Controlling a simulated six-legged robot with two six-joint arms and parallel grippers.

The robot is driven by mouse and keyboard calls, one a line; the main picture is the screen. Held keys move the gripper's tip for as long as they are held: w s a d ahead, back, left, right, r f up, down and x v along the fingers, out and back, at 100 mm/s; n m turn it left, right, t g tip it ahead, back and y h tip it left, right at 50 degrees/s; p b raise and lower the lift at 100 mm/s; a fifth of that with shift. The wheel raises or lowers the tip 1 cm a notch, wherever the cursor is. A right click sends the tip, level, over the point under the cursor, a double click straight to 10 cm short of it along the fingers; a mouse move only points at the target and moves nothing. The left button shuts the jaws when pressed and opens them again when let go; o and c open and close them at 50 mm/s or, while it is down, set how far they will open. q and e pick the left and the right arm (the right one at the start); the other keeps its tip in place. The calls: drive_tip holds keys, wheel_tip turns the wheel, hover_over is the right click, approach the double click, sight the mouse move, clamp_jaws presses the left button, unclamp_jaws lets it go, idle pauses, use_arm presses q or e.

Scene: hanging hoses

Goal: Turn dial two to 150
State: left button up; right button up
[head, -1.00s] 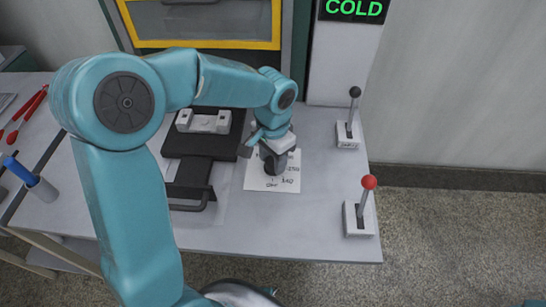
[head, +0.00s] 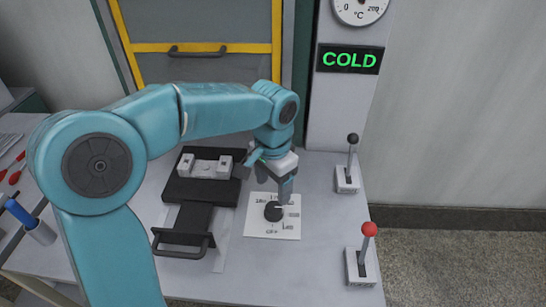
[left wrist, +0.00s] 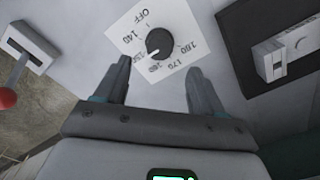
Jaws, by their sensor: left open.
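A round black dial (head: 273,211) sits on a white paper scale (head: 258,229) on the bench. In the left wrist view the dial (left wrist: 160,44) has a white pointer aimed lower left, around the 150 and 160 marks; I cannot tell exactly which. The printed marks run from OFF through 140 to 180. My left gripper (left wrist: 158,72) is open, its two fingers apart on either side below the dial, holding nothing. In the head view my left gripper (head: 285,192) is just above the dial's upper right. My right gripper is not in view.
A red-knobbed lever (head: 367,245) and a black-knobbed lever (head: 351,155) stand at the bench's right edge. A black press with a handle (head: 183,240) lies left of the dial. A COLD display (head: 350,59) and gauge (head: 359,8) are on the post behind.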

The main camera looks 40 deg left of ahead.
use_arm(q)
wheel_tip(320, 180, up, 9)
drive_tip(key=shift+f+p, duration=0.15)
drive_tip(key=shift+p, duration=0.3)
idle(0.3)
